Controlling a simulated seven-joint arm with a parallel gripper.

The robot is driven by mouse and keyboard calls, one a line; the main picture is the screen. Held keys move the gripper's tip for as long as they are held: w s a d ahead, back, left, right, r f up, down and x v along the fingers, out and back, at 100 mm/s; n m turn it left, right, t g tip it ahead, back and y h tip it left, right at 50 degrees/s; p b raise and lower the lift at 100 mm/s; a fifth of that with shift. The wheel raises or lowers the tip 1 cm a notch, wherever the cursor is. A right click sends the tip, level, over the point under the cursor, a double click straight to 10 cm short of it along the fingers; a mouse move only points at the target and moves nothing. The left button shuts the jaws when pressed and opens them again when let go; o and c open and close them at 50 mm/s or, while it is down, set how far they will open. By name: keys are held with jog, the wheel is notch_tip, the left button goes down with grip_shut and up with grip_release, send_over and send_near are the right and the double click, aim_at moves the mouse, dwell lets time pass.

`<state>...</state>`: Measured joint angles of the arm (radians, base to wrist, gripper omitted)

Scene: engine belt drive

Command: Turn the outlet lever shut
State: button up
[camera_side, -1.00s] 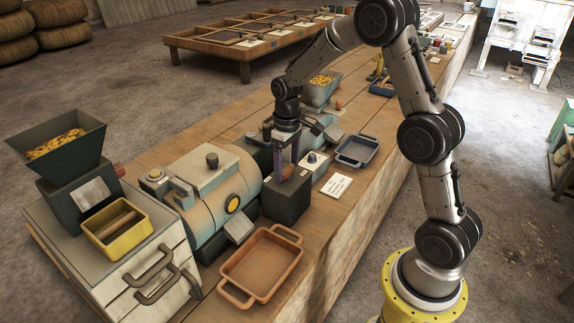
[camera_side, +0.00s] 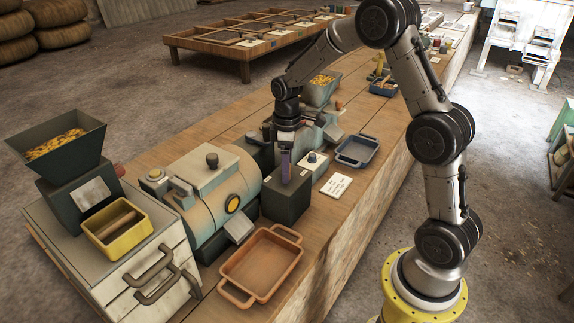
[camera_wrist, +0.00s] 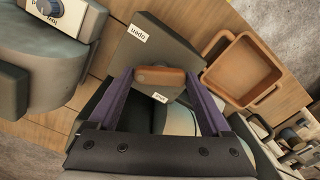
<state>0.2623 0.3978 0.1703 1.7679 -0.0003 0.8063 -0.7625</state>
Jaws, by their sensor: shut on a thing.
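The outlet lever's brown handle (camera_wrist: 160,76) lies crosswise between the purple fingers of my gripper (camera_wrist: 163,84) in the wrist view. My gripper is shut on it. The lever sits on top of a dark box (camera_side: 287,205). In the wrist view, a label reading "open" upside down (camera_wrist: 138,32) is near the box's far edge, and a small label, seemingly "shut" (camera_wrist: 160,97), is right beside the handle. In the side view my gripper (camera_side: 286,170) points down onto the box top, and its fingers hide most of the lever.
An orange tray (camera_side: 225,277) stands in front of the box, and a blue tray (camera_side: 372,160) is to its right. A teal and cream drum machine (camera_side: 207,195) is close on the left. A small white dial unit (camera_side: 315,163) and a paper card (camera_side: 337,186) are on the right.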

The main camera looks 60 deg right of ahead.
jog(key=n, duration=0.6)
jog(key=shift+r, duration=0.1)
jog(key=n, duration=0.6)
dwell(0.6)
jog(key=o, duration=1.2)
jog(key=shift+c, duration=0.2)
notch_tip(320, 180, up, 14)
